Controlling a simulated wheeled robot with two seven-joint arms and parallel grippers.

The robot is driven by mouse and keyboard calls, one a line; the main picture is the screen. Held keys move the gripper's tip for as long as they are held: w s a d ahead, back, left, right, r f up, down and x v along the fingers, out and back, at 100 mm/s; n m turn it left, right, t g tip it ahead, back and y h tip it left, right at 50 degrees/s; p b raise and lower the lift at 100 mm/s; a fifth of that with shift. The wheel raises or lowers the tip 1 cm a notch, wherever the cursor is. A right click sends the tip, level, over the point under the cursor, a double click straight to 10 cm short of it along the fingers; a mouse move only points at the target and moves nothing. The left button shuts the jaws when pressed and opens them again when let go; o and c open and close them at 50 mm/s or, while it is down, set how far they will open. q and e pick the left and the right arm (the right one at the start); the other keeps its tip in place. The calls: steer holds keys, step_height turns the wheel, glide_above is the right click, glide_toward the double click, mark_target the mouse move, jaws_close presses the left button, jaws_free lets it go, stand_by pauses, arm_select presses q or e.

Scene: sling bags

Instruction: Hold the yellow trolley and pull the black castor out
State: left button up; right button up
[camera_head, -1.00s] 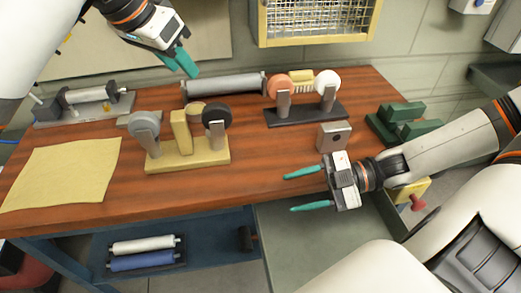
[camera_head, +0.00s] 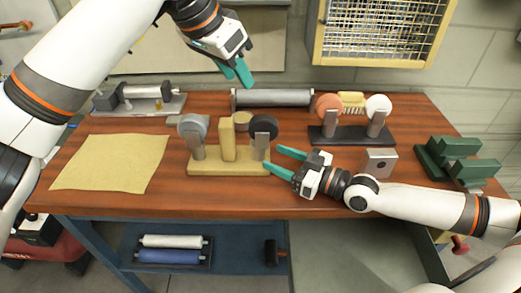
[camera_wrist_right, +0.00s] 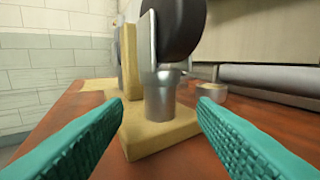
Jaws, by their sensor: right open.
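The yellow trolley (camera_head: 228,142) stands on the table, a flat base with an upright block in its middle. The black castor (camera_head: 263,127) stands upright at its right end on a grey stem, and a grey castor (camera_head: 193,127) stands at its left end. My right gripper (camera_head: 273,159) is open and empty, just right of the trolley. In the right wrist view the black wheel (camera_wrist_right: 180,30) and its grey stem (camera_wrist_right: 160,97) appear ahead, between my open fingers. My left gripper (camera_head: 238,73) hangs above and behind the trolley, apart from it; its finger gap is unclear.
A grey roller (camera_head: 275,98) lies behind the trolley. A dark stand (camera_head: 348,138) with orange and white wheels, a metal block (camera_head: 381,162) and green blocks (camera_head: 450,160) stand to the right. A yellow cloth (camera_head: 110,163) lies at the left. A small round cup (camera_wrist_right: 213,92) is behind the castor.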

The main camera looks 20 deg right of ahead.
steer(key=x, duration=0.7)
steer(key=shift+s, duration=0.1)
jaws_close()
arm_select(q)
steer(key=o, duration=0.4)
steer(key=shift+o, duration=0.6)
steer(key=shift+w+f+m, duration=0.2)
steer(key=shift+f+m, duration=0.1)
steer(key=m+g, duration=0.4)
steer(key=m, duration=0.3)
glide_toward(254, 119)
steer(key=f, duration=0.2)
steer(key=shift+m+g+h, duration=0.4)
steer(key=shift+m, duration=0.4)
steer(key=shift+x, duration=5.15)
steer(key=shift+w+d, duration=0.1)
steer(key=shift+d, duration=0.05)
